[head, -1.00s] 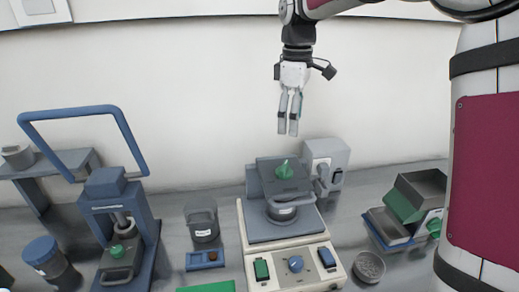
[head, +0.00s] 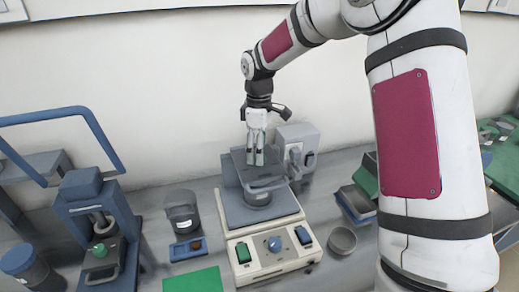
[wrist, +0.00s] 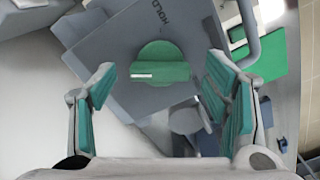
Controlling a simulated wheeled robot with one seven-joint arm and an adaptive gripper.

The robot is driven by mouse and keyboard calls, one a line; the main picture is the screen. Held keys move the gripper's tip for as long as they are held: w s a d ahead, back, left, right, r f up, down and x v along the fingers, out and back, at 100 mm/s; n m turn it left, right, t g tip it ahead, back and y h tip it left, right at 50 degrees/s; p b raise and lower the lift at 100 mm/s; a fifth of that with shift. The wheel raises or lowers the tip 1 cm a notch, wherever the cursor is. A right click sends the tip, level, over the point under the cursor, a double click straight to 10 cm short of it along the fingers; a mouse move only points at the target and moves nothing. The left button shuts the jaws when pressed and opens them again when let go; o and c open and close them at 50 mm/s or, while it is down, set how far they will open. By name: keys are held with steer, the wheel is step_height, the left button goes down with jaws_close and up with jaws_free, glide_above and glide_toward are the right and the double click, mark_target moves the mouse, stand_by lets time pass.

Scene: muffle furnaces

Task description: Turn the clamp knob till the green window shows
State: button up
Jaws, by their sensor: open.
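A round green knob (wrist: 165,58) with a short white mark sits on a dark grey plate (wrist: 110,50) that bears the word HOLD. In the wrist view it lies between my open fingers, apart from both. In the head view my gripper (head: 256,157) hangs fingers down over the middle device (head: 250,215) and hides this knob. No green window can be made out on the plate in either view. My gripper also shows in the wrist view (wrist: 160,80), open and empty.
A blue press (head: 95,215) with a raised handle and its own green knob (head: 99,250) stands left. A grey box (head: 297,150) stands close behind my gripper's right. A dark canister (head: 182,212), a round dish (head: 341,241) and tilted trays (head: 356,200) flank the device.

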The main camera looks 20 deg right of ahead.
steer(key=shift+f, duration=0.4)
steer(key=shift+c, duration=0.6)
steer(key=c, duration=1)
steer(key=shift+c, duration=0.2)
steer(key=shift+m, duration=0.3)
steer(key=m+b, duration=0.1)
steer(key=m, duration=0.4)
steer(key=m+b, duration=0.1)
steer(key=m, duration=0.5)
steer(key=shift+s+a, duration=0.15)
steer(key=shift+m, duration=0.4)
